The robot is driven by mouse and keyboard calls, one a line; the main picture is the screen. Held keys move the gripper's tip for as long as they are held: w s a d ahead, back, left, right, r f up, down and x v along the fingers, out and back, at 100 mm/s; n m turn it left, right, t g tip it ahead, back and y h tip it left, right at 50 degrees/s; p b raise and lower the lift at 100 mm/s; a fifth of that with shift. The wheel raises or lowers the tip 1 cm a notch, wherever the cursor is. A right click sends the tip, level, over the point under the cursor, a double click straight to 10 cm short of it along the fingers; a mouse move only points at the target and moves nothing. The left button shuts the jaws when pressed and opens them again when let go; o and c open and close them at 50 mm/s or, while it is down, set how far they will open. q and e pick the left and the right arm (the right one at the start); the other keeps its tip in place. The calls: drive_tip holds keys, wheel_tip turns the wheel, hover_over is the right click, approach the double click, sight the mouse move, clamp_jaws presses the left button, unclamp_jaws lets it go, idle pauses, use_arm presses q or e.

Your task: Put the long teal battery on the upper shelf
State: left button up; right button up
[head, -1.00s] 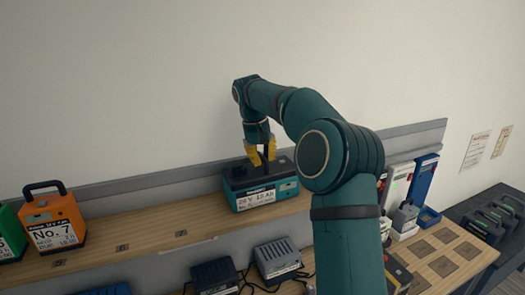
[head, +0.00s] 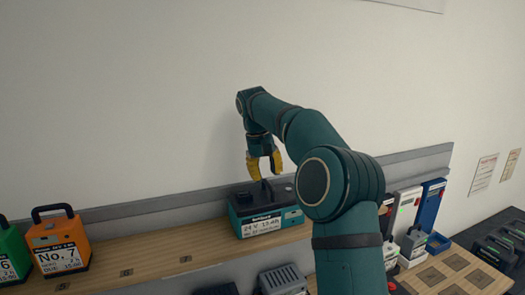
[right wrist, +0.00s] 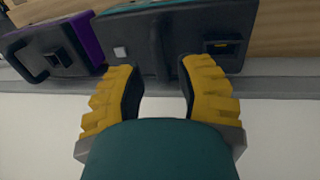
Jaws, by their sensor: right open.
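The long teal battery (head: 268,220), with a dark top and a white label, stands upright on the upper shelf (head: 150,262), near the wall. My right gripper (head: 265,168), with yellow fingers, is open and empty just above the battery's top. In the right wrist view the open fingers (right wrist: 157,78) point at the dark top of the teal battery (right wrist: 215,75), with nothing between them. My left gripper is not in view.
An orange battery (head: 62,242) and a green one (head: 10,252) stand on the shelf at left. A purple-edged battery (right wrist: 55,45) is beside the teal one in the wrist view. Chargers (head: 283,279) sit below. A slotted wooden board (head: 455,270) lies at right.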

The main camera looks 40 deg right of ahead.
wheel_tip(320, 180, up, 8)
drive_tip(key=a, duration=0.1)
drive_tip(key=shift+w+a+f, duration=0.15)
drive_tip(key=shift+w+f, duration=0.05)
idle(0.7)
